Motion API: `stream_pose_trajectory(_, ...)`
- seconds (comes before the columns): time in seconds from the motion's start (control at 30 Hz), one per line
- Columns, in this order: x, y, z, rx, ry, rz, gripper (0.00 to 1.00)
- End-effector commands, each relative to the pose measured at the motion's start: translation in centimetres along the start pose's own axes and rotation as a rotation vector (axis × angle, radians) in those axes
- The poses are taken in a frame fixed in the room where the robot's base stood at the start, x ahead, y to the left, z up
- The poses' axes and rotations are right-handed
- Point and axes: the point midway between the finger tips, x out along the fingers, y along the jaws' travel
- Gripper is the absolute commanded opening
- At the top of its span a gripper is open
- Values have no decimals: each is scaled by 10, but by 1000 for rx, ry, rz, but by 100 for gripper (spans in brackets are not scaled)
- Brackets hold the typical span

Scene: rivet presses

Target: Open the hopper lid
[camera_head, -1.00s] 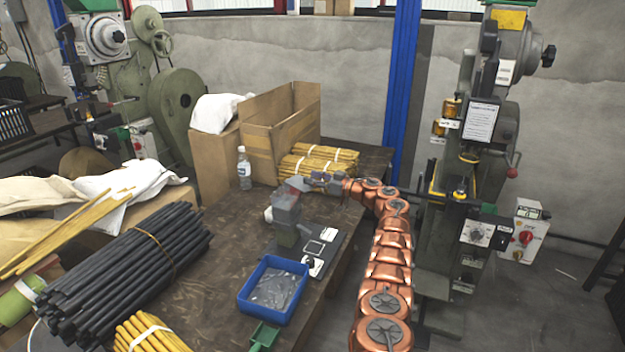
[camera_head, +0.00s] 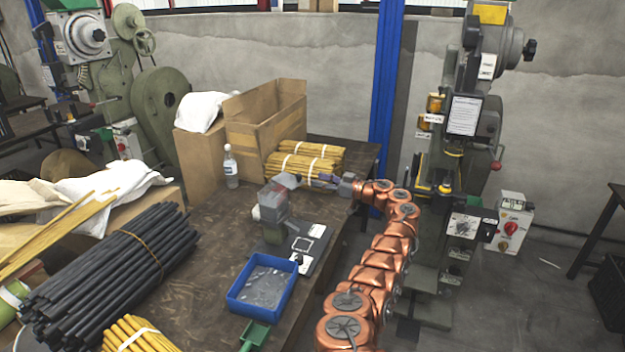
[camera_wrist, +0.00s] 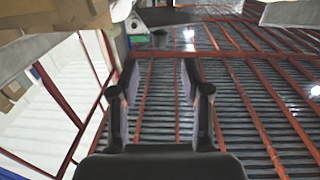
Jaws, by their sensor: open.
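The hopper (camera_head: 273,204) is a small grey, partly see-through box on a little machine on the worktable. A grey flap that looks like its lid (camera_head: 287,181) sits tilted at its upper right; how far it stands open is too small to tell. My gripper (camera_head: 312,181) is just right of this flap, at the end of my copper-coloured arm. In the wrist view my gripper (camera_wrist: 160,92) is open, with nothing between its two fingers. Contact with the lid cannot be made out.
A blue tray (camera_head: 267,303) stands in front of the machine. A bottle (camera_head: 230,167), a cardboard box (camera_head: 262,130) and bundled yellow sticks (camera_head: 305,163) are behind. Black rods (camera_head: 105,265) lie at left. A green press (camera_head: 452,180) stands right of my arm.

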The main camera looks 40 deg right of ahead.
Motion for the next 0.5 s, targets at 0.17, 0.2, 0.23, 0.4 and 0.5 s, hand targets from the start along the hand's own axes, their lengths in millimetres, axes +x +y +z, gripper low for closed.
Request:
stream_pose_trajectory(0.17,-22,1,-2,-2,2,4,47)
stream_pose_trajectory(0.2,-26,1,-2,-3,1,4,47)
stream_pose_trajectory(0.23,-28,1,-2,-3,1,3,47)
stream_pose_trajectory(0.4,-33,0,-2,-3,2,0,47)
stream_pose_trajectory(0.5,-33,0,-2,-2,2,1,47)
